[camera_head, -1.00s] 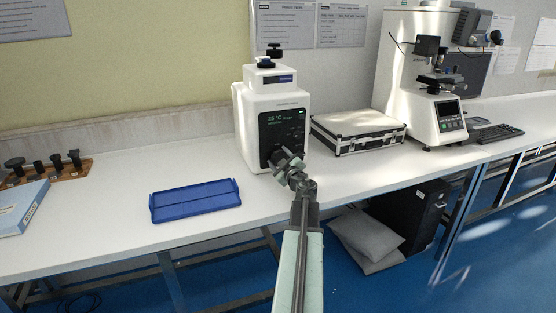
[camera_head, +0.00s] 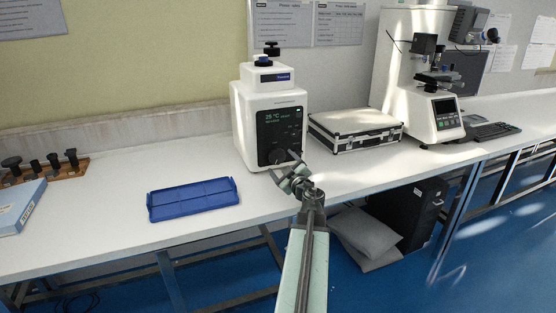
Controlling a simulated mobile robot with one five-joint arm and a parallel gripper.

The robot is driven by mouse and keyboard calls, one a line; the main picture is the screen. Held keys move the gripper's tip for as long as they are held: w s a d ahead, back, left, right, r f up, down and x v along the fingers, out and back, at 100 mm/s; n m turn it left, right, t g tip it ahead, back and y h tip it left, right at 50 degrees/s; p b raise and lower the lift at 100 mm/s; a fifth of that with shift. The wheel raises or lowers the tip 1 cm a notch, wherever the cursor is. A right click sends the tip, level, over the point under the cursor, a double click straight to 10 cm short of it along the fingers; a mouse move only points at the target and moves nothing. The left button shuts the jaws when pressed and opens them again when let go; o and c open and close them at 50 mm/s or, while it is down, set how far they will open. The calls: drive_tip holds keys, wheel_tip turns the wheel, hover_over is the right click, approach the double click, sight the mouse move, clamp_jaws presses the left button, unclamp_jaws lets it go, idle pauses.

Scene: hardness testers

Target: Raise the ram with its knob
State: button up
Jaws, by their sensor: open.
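A white machine (camera_head: 241,125) stands on the bench with a dark front panel and a small lit display reading 25 °C. A round dark knob (camera_head: 277,156) sits low on that panel. Black knobs (camera_head: 265,60) sit on top of the machine. My gripper (camera_head: 289,169) is open and empty, in front of the machine's lower front, just below and right of the front knob. I cannot tell whether it touches the knob. No ram can be made out clearly on this machine.
A blue tray (camera_head: 194,200) lies on the bench to the left. A silver-edged case (camera_head: 354,130) stands to the right, with a larger tester (camera_head: 399,75) beyond it. A wooden rack (camera_head: 70,172) with dark pieces stands far left. The bench's front edge runs under my arm.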

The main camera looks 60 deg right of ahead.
drive_tip(key=shift+s+a, duration=0.45)
drive_tip(key=shift+s, duration=0.15)
